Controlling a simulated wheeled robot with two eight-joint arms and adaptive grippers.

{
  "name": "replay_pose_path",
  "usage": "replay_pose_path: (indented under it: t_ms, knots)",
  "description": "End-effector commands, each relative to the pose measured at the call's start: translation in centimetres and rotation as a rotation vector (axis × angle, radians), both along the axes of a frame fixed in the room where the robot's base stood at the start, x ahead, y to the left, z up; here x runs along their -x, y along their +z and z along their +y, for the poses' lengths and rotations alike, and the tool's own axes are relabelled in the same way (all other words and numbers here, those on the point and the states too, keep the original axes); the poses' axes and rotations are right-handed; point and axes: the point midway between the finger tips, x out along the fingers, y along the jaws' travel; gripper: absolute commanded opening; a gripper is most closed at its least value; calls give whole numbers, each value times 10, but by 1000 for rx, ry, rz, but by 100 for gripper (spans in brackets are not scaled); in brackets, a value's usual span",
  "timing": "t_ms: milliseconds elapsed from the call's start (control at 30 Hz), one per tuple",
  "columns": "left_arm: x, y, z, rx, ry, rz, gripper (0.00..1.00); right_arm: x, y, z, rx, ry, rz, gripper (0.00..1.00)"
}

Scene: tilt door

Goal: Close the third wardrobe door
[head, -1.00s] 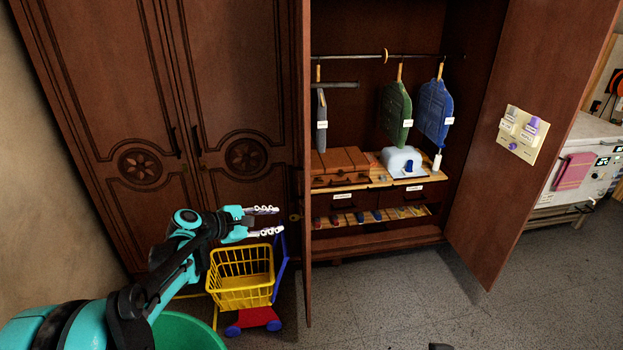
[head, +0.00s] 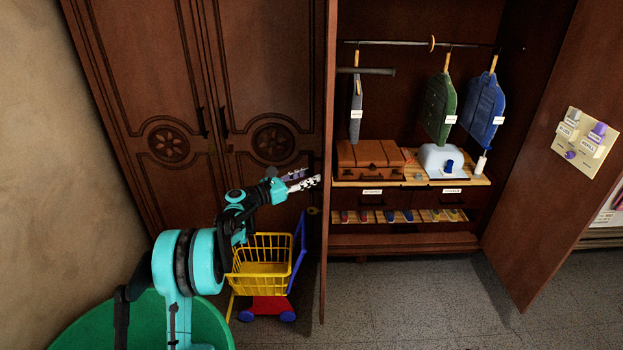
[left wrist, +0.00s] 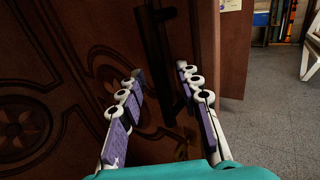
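The third wardrobe door (head: 328,230) stands open, swung out toward me and seen nearly edge-on in the head view. Its outer face carries a dark vertical handle, which shows in the left wrist view (left wrist: 156,50). My left gripper (head: 305,180) is on the outer side of this door, with its fingertips close to it. In the left wrist view the two fingers (left wrist: 162,105) are spread with nothing between them, and the handle lies beyond the gap. I cannot tell whether a fingertip touches the door. My right gripper is not in view.
A yellow toy cart (head: 262,262) stands below my left gripper, beside the door. A green tub (head: 215,325) is at the lower left. The fourth door (head: 545,170) is open at the right. Between the open doors, the wardrobe holds clothes and a brown case (head: 370,157). The floor there is clear.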

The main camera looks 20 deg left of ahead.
Motion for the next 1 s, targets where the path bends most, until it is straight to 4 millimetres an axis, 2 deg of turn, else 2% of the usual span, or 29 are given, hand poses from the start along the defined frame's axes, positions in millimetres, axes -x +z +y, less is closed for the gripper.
replay_pose_path:
  t_ms: [133,367,400,500,533,1000]
  knots:
    - [-7,0,-6,-1,0,-1,34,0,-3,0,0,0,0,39]
    - [-8,0,-7,-1,0,-1,34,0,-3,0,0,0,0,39]
    - [-8,0,-7,-1,0,0,32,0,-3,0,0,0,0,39]
    - [-8,0,-7,-1,0,0,5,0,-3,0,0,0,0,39]
    - [-8,0,-7,-1,0,0,0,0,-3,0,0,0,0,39]
    - [-9,1,-12,-1,8,0,0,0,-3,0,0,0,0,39]
